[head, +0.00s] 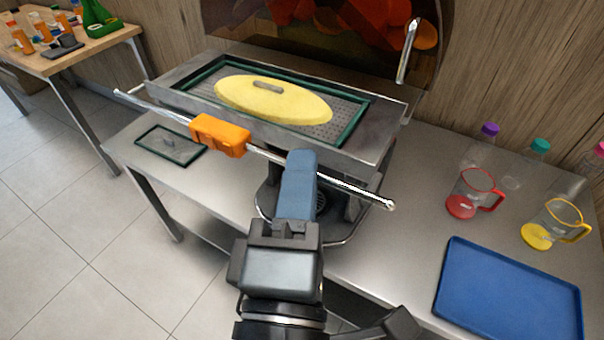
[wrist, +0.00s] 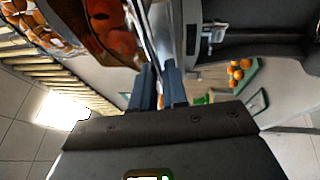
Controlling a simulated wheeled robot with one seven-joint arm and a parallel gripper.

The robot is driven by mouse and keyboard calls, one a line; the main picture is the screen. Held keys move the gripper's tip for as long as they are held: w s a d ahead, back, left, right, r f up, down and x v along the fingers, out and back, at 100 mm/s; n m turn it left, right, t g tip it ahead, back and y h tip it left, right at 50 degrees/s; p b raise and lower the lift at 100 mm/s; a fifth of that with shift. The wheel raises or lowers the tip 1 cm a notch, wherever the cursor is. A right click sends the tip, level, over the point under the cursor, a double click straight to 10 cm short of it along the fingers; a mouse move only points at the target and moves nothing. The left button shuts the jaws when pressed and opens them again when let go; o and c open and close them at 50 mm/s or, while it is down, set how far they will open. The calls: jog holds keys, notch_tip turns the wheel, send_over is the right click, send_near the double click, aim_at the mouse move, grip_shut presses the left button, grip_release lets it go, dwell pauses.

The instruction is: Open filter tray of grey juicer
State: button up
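The grey juicer (head: 375,150) stands on the metal table. Its top holds a green-rimmed tray (head: 352,122) with a perforated floor, and a yellow oval piece (head: 300,105) with a grey handle lies on it. A long thin metal bar (head: 350,187) with an orange block (head: 220,135) crosses the juicer's front. My gripper (head: 300,158) is at this bar, right of the orange block, and a finger covers part of the bar. In the wrist view, my gripper's two fingers (wrist: 160,70) are a small gap apart, with the bar (wrist: 147,30) running toward that gap. Contact is unclear.
A red mug (head: 465,205), a yellow mug (head: 538,237) and capped bottles stand on the right of the table, behind a blue tray (head: 510,290). A dark-framed plate (head: 160,147) lies at the left. A wooden table (head: 90,47) stands far left.

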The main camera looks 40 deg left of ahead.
jog(key=shift+o, duration=0.4)
jog(key=shift+s+d, duration=0.1)
jog(key=b+v, duration=0.2)
jog(key=v, duration=0.5)
jog(key=shift+s+d, duration=0.15)
jog(key=shift+s, duration=0.05)
jog(key=shift+f, duration=0.15)
